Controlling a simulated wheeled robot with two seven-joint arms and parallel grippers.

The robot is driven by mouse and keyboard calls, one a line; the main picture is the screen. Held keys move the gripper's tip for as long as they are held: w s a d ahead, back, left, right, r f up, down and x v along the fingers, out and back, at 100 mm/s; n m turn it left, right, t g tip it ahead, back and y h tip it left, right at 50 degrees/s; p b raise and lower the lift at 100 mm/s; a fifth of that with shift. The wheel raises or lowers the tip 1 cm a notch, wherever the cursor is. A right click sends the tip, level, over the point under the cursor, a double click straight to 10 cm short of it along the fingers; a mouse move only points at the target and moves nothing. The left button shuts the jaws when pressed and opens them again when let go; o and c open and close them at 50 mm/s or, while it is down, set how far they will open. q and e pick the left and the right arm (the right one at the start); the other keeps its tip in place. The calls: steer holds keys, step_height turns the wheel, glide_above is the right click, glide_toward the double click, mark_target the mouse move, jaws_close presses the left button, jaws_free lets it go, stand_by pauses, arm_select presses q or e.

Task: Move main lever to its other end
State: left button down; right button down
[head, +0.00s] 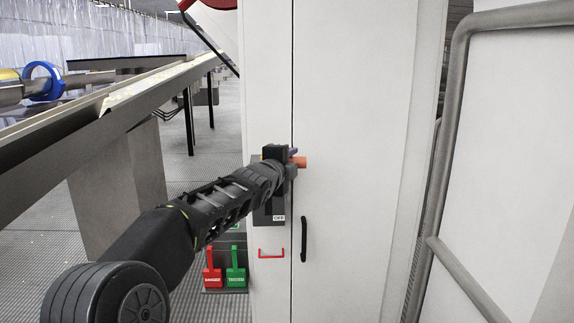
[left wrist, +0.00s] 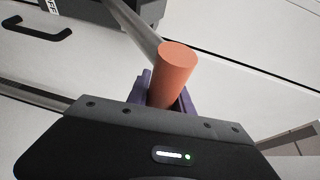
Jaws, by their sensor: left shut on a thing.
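The main lever has an orange handle (head: 300,162), which sticks out to the right of my left gripper (head: 292,155) at the front of the white cabinet. In the left wrist view, the orange handle (left wrist: 174,70) sits between the purple fingers, with the grey lever bar (left wrist: 137,27) running up and left from it. My left gripper is shut on the handle. The dark switch box (head: 270,213) behind it is partly hidden by my arm; an OFF label (head: 279,218) shows near its bottom. My right gripper is not in view.
A conveyor (head: 85,120) stands left, a metal rail (head: 445,150) right.

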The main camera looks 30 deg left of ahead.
arm_select(q)
steer(key=shift+w+a+f+g, duration=0.2)
steer(key=shift+f+g, duration=0.05)
steer(key=shift+g, duration=0.05)
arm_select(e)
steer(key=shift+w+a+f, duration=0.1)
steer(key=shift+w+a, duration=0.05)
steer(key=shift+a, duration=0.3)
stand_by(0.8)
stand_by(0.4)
arm_select(q)
steer(key=c, duration=1.6)
jaws_free()
steer(key=o, duration=0.5)
steer(key=shift+w, duration=0.15)
steer(key=shift+r, duration=0.15)
steer(key=b+v, duration=0.5)
steer(key=v, duration=0.3)
steer(key=shift+a, duration=0.1)
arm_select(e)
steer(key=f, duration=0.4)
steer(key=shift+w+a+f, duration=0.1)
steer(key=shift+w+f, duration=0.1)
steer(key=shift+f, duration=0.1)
